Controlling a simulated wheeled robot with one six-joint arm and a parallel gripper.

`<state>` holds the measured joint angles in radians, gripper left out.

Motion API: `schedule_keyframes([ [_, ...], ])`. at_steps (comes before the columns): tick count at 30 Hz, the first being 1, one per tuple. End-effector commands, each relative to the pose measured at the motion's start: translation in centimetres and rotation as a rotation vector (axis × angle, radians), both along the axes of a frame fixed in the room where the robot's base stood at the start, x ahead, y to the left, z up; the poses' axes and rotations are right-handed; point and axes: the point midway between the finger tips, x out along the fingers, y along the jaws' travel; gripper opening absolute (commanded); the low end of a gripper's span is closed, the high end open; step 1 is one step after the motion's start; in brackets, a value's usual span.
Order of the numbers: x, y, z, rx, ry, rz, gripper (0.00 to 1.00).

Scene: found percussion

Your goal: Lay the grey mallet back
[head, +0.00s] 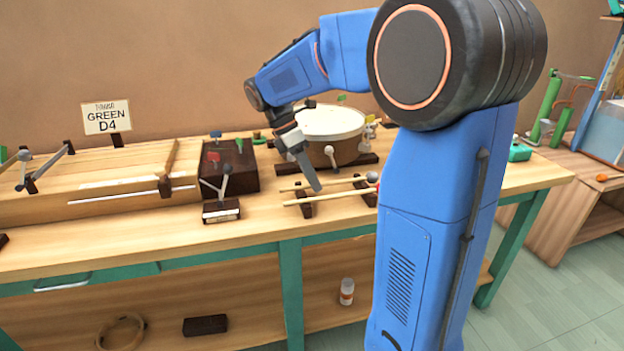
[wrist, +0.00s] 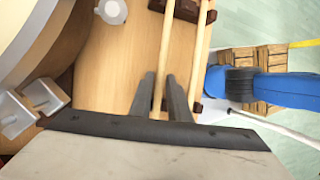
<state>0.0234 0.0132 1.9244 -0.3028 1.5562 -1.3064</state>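Two pale mallet sticks lie nearly parallel across a dark two-block rest on the bench, the back stick (head: 345,182) and the front stick (head: 335,196). A grey ball head (head: 372,177) shows at the right end of the back stick, beside my arm. The front stick's right end is hidden by my arm. My gripper (head: 318,187) points down at the sticks. In the wrist view my two fingers (wrist: 161,98) stand on either side of one stick (wrist: 167,50); I cannot tell if they press it. The other stick (wrist: 199,50) lies outside the fingers.
A round drum (head: 325,122) stands just behind, with a small grey-headed piece (head: 330,150) before it. A dark box (head: 230,168) and small stand (head: 221,212) are to the left, near a long wooden instrument (head: 90,190). The bench front between them is clear.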

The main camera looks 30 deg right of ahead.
Motion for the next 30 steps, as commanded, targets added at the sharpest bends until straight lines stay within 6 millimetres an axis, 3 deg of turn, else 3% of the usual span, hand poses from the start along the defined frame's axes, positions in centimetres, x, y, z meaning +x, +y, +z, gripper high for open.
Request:
schedule_keyframes([
  [14,0.3,0.2,0.7,0.000,-0.002,0.001,0.30],
  [30,3.7,3.1,9.6,0.000,-0.003,0.001,0.30],
])
